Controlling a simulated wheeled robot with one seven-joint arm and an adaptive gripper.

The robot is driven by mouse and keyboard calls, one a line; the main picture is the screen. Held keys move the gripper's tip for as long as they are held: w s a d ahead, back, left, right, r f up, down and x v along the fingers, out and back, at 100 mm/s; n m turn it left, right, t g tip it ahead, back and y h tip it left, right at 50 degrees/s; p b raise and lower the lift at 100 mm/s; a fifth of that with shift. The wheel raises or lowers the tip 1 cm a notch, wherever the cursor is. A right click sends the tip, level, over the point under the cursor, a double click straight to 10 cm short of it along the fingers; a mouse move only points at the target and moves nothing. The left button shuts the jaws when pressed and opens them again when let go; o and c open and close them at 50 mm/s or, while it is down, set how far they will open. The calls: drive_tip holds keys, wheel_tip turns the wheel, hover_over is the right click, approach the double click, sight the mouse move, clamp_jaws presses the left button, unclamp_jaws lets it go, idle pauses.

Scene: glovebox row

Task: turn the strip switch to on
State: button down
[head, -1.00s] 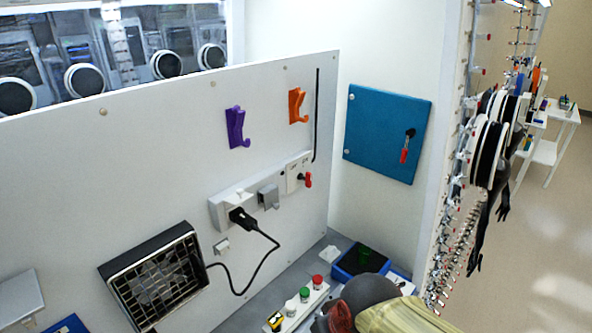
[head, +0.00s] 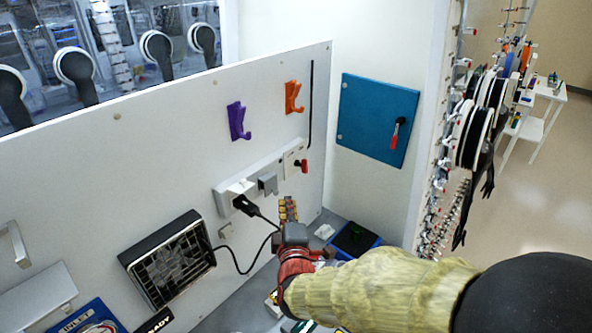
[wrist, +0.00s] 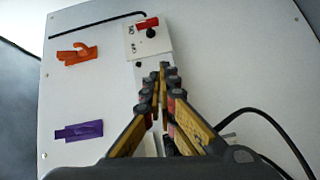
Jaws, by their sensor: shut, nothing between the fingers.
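The white power strip (head: 228,197) is fixed slantwise on the white panel. Its switch (head: 304,166), a red handle with a black knob, is at the strip's upper right end. In the wrist view the red handle (wrist: 147,23) lies beside the black knob, near ON and OFF labels; I cannot tell which label it points at. My gripper (head: 287,202) is below the switch in the head view, apart from it. In the wrist view my gripper (wrist: 163,70) is shut and empty, its fingertips over the strip and short of the switch, hiding the strip's middle.
A black plug (head: 245,205) with a cable hangs from the strip, near my gripper. A grey block (head: 268,184) sits on the strip. Purple (head: 238,121) and orange (head: 293,97) hooks are above. A fan (head: 168,262) is lower left, a blue door (head: 376,120) right.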

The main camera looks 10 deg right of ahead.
drive_tip(key=r, duration=0.2)
drive_tip(key=n, duration=0.2)
approach(296, 157)
drive_tip(key=w+a, duration=0.1)
drive_tip(key=a+f, duration=0.1)
drive_tip(key=a, duration=0.1)
drive_tip(key=shift+w+t, duration=0.4)
drive_tip(key=shift+w+d+p, duration=0.2)
drive_tip(key=shift+w+d, duration=0.3)
drive_tip(key=shift+d, duration=0.3)
drive_tip(key=shift+w+d+p, duration=0.2)
drive_tip(key=shift+w+d, duration=0.35)
drive_tip(key=shift+d, duration=0.25)
drive_tip(key=shift+w+d+r+m+p, duration=0.1)
drive_tip(key=shift+d+r+m+p, duration=0.1)
drive_tip(key=shift+m+p, duration=0.2)
